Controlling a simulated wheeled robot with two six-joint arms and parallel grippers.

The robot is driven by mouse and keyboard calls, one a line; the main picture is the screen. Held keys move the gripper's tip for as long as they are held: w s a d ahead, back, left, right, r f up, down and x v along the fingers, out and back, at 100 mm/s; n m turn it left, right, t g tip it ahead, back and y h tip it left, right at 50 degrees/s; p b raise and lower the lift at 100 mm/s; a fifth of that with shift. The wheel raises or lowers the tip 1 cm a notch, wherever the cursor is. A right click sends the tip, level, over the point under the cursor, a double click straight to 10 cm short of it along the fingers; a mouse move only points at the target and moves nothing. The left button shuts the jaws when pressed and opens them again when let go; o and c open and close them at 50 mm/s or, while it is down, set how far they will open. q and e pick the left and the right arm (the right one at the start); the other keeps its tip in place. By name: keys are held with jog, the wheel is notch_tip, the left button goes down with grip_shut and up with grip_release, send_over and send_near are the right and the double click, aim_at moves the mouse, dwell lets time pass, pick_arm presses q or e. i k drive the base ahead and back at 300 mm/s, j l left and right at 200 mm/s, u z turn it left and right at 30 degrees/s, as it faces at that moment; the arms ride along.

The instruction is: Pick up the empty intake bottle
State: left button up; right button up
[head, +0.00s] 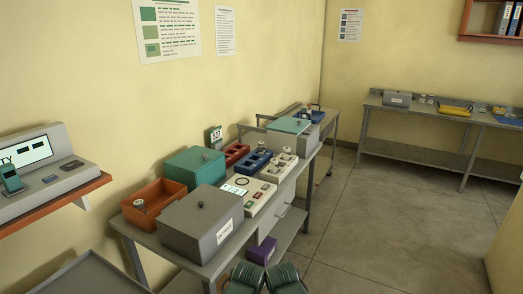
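No bottle is clearly labelled as the empty intake bottle. A grey lidded box (203,222) stands at the front of the near bench, with a white label on its front that seems to read INTAKE; its lid is on and its inside is hidden. A small round white-topped item (139,204), perhaps a bottle, sits in the open orange bin (165,191) behind the box.
On the near bench (127,229) are a teal box (196,166), a white device (249,193), and red, blue and cream racks. A purple box (262,250) is on the lower shelf. A second bench (430,120) stands far right. Floor between is clear.

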aim_at(260, 149)
jog(key=i+l, duration=0.25)
jog(key=i, duration=0.2)
jog(key=i+l+z, duration=0.15)
jog(key=i, duration=0.25)
jog(key=i+l, duration=0.3)
jog(key=i, duration=0.15)
jog(key=i+l+z, duration=0.1)
jog(key=i, duration=0.35)
jog(key=i+l+z, duration=0.1)
jog(key=i+l, duration=0.2)
jog(key=i, duration=0.1)
